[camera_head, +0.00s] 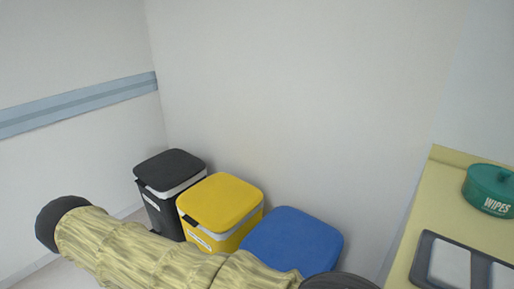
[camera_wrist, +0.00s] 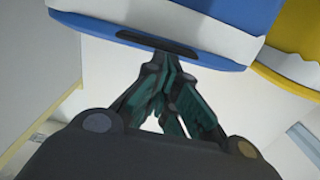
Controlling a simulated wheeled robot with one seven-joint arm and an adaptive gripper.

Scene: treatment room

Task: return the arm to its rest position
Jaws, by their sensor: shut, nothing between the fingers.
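My gripper (camera_wrist: 165,75) shows in the wrist view with its dark green and grey fingers drawn together and nothing between them. Its tips appear in front of the blue bin (camera_wrist: 215,52), near the dark slot on the bin's edge; I cannot tell whether they touch. In the head view, my arm in its pale yellow ribbed cover stretches across the lower left, in front of the bins. The gripper itself is not seen in the head view.
A black bin (camera_head: 170,168), a yellow bin (camera_head: 222,203) and the blue bin (camera_head: 292,242) stand along the wall. At right, a yellowish counter (camera_head: 432,200) holds a green wipes tub (camera_head: 488,188) and a dark-framed tray (camera_head: 432,237). The wall above the bins is clear.

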